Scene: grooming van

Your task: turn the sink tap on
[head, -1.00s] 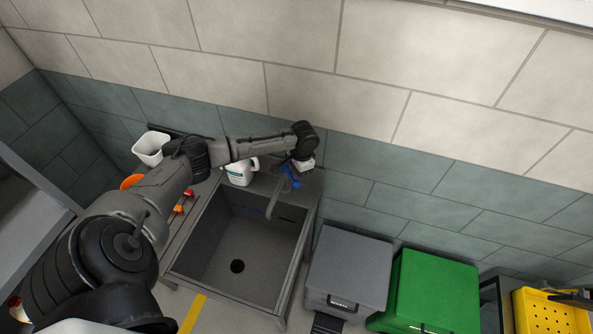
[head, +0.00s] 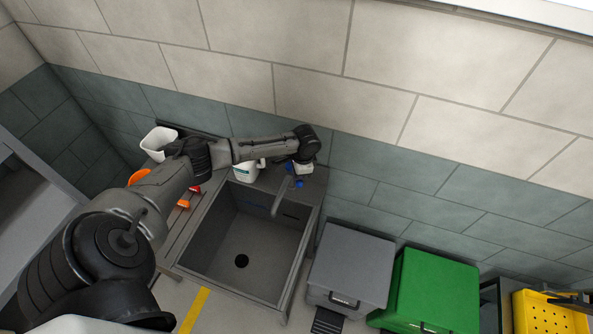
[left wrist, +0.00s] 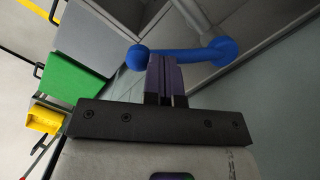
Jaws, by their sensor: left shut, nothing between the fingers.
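The sink tap has a grey spout (head: 279,196) that reaches over the sink (head: 243,240) and a blue lever (head: 299,184). In the left wrist view the lever (left wrist: 185,54) runs sideways, with a round knob at its left end and a thicker hub at its right. My left gripper (left wrist: 166,66) is shut and empty. Its fingertips overlap the lever between knob and hub; I cannot tell whether they touch it. In the head view my arm reaches across behind the sink, and the gripper partly covers the lever. My right gripper is not in view.
A white jug (head: 246,172) stands behind the sink beneath my arm. A white bin (head: 158,142) and orange items are at the left. A grey bin (head: 350,266) and a green bin (head: 435,290) stand right of the sink. The tiled wall is close behind.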

